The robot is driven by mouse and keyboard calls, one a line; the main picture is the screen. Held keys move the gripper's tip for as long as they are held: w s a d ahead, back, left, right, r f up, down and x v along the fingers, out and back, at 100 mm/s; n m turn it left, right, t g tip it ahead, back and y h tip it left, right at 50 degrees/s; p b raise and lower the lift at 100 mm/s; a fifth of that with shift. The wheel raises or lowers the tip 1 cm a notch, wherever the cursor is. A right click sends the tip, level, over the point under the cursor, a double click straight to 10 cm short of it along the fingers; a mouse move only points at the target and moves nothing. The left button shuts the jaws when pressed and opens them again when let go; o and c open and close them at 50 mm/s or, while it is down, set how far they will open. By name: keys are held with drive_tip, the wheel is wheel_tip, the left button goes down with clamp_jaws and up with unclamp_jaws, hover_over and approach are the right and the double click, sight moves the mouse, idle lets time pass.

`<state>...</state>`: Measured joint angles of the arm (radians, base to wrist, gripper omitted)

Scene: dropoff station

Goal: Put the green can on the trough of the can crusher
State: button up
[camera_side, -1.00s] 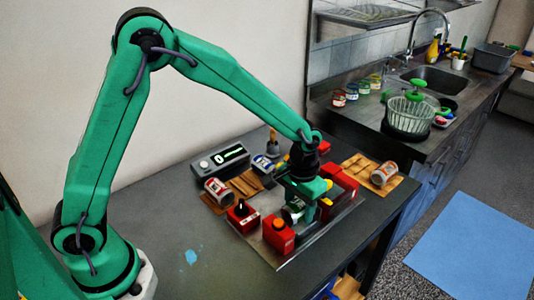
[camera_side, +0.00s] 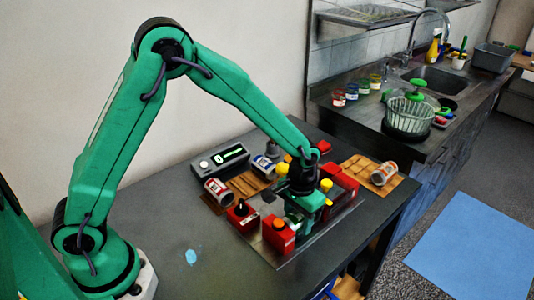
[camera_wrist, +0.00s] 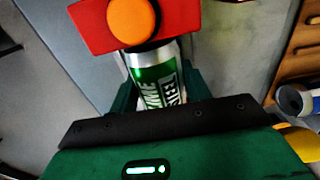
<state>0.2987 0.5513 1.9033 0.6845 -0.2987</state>
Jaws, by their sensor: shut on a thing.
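The green can (camera_wrist: 157,83), with white lettering and a silver end, is between my gripper's jaws in the wrist view. My gripper (camera_side: 300,224) is shut on it and low over the can crusher. The crusher has red blocks on a metal plate, including a tall red block (camera_side: 343,182) at right and a front red block (camera_side: 277,237) with an orange button. In the wrist view the orange button (camera_wrist: 131,18) and its red block are just beyond the can's end. The trough is mostly hidden by my gripper; I cannot tell whether the can touches it.
A red-labelled can (camera_side: 217,191) lies left of the crusher. A blue-labelled can (camera_side: 263,164) is behind, near a black display box (camera_side: 222,158). Another can (camera_side: 383,174) lies on a wooden rack (camera_side: 360,166) at right.

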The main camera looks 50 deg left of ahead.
idle(0.7)
drive_tip(key=o, duration=0.8)
drive_tip(key=shift+r, duration=0.15)
drive_tip(key=shift+r, duration=3.4)
drive_tip(key=shift+r, duration=0.1)
